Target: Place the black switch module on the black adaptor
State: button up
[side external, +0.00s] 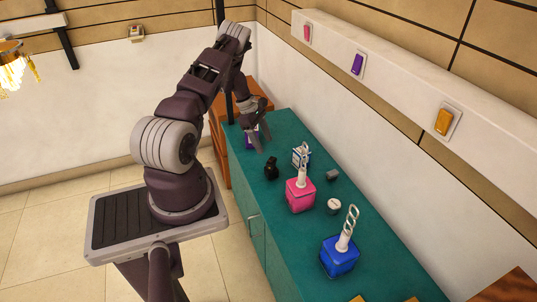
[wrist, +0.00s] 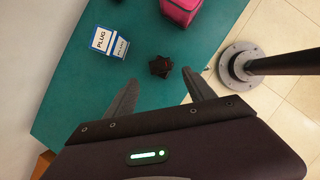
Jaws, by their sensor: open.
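A small black object (side external: 270,168) stands on the teal counter, left of the pink box. It also shows in the wrist view (wrist: 160,67), dark with an angular outline. I cannot tell whether it is the black switch module, the black adaptor, or both together. No second black piece shows clearly. My gripper (side external: 262,143) is above the counter, behind the black object in the side view. In the wrist view my gripper (wrist: 160,77) has its fingers spread apart, with the black object showing just beyond the gap between the tips. Nothing is held.
The teal counter (side external: 385,275) carries a pink box (side external: 300,196) and a blue box (side external: 340,258) with white upright bulbs, a PLUG card (wrist: 108,42), and small grey and white pieces (side external: 333,206). A purple item (side external: 250,142) is partly behind my gripper. Coloured switches (side external: 443,121) line the wall.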

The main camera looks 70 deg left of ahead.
jog(key=w+d+r+m, duration=0.3)
jog(key=d+r, duration=0.2)
jog(key=r, duration=0.5)
jog(key=w+d+r+m, duration=0.3)
jog(key=w+d+r, duration=0.15)
jog(key=r, duration=0.65)
jog(key=s+d+r+m, duration=0.2)
jog(key=d+r+m, duration=0.5)
jog(key=d+r, duration=0.65)
jog(key=s+d+r+m+y, duration=0.1)
jog(key=s+d+r+m, duration=0.1)
jog(key=s+d+m, duration=0.4)
jog(key=s+d+r+m+y, duration=0.1)
jog(key=s+d+r, duration=0.2)
jog(key=d, duration=0.5)
jog(key=s+d+f+m+t+y, duration=0.1)
jog(key=s+d+m+t, duration=0.1)
jog(key=s+d+m, duration=0.2)
jog(key=s+m, duration=0.3)
jog(key=s, duration=0.5)
jog(key=shift+f, duration=0.25)
